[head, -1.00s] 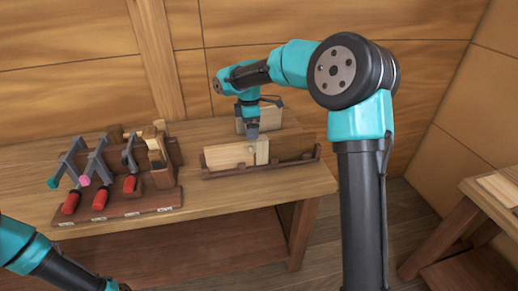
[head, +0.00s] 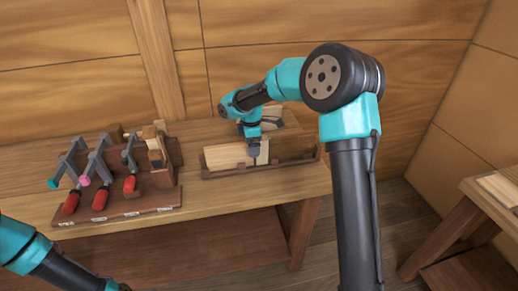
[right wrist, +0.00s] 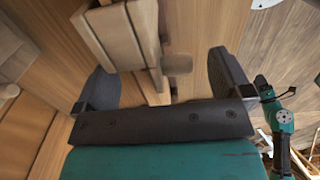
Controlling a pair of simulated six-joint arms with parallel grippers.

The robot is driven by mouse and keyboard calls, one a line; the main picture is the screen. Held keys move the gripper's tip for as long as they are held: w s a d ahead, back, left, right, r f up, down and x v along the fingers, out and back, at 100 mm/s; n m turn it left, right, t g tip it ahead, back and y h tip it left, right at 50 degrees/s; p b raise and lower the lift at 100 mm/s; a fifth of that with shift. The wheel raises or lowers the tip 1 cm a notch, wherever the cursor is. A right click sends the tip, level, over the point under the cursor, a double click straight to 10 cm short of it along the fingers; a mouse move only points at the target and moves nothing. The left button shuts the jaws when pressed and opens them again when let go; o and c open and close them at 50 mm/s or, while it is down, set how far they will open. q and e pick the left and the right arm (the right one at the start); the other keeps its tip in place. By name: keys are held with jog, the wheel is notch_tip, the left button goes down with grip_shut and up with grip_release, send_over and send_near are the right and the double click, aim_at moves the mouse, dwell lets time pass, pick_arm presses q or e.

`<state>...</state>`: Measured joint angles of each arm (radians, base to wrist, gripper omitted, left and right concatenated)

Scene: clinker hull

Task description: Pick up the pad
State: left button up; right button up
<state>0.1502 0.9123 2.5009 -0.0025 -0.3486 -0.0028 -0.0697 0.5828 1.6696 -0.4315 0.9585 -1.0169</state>
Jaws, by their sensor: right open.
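Light wooden pieces stand in a dark wooden rack (head: 290,162) on the bench: a wide pale block (head: 224,156) and a narrower pale piece (head: 263,153) at its right end. I cannot tell for sure which piece is the pad. My right gripper (head: 253,151) points down at the narrower piece. In the right wrist view the jaws (right wrist: 160,75) are apart, with a small wooden end (right wrist: 177,65) showing between them and a longer pale piece (right wrist: 112,35) beyond. No grip on anything shows. My left arm enters at the lower left; its gripper is out of the picture.
A dark rack with several red-handled clamps (head: 100,199) and a wooden plane-like tool (head: 157,155) stands left on the bench (head: 225,195). Another pale piece (head: 271,117) stands behind the rack. A second table (head: 490,205) is at the far right. The bench front is clear.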

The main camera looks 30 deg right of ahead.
jog(key=shift+f, duration=1.4)
jog(key=shift+c, duration=0.3)
jog(key=c, duration=0.7)
